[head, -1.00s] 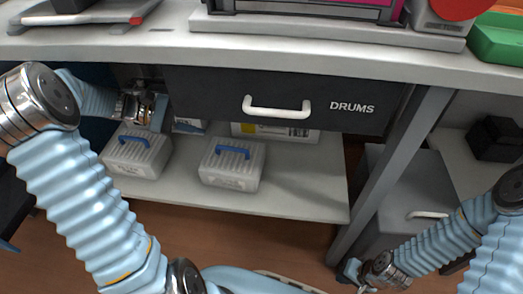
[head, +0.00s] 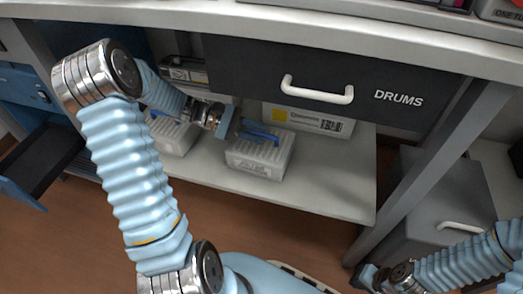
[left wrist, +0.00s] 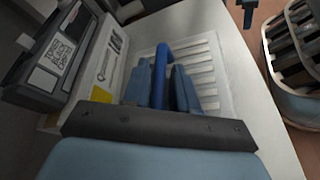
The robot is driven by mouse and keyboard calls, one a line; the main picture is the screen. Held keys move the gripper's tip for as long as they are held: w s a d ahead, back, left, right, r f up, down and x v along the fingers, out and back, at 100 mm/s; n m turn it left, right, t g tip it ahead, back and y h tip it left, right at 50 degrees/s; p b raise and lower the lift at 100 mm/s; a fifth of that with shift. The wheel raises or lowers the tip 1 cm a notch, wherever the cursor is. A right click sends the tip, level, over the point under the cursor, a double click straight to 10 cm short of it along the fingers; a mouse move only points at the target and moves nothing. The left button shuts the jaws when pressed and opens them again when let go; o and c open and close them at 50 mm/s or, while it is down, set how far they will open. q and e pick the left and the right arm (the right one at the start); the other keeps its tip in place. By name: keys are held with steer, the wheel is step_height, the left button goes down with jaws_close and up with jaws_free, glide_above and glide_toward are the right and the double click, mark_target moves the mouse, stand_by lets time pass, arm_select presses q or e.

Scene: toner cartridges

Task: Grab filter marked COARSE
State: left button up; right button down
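Two pale grey ribbed filter boxes with blue handles stand on the lower shelf in the head view: a left one (head: 172,138) and a right one (head: 258,160). The print on the right box's front is too small to read, so I cannot tell which says COARSE. My left gripper (head: 232,124) is at the right box's blue handle (head: 263,137). In the left wrist view, the handle (left wrist: 159,62) lies between the two blue fingers (left wrist: 163,88), with slim gaps, over the ribbed top. My right gripper (head: 370,277) is low at the right; its fingers are unclear.
A carton with a yellow patch (head: 308,119) stands behind the right box. The black DRUMS drawer (head: 330,85) with its white handle hangs above. The shelf (head: 325,180) is clear to the right of the boxes. A grey table leg (head: 425,170) stands further right.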

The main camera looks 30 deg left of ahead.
arm_select(q)
steer(key=shift+d, duration=0.15)
jaws_close()
stand_by(1.4)
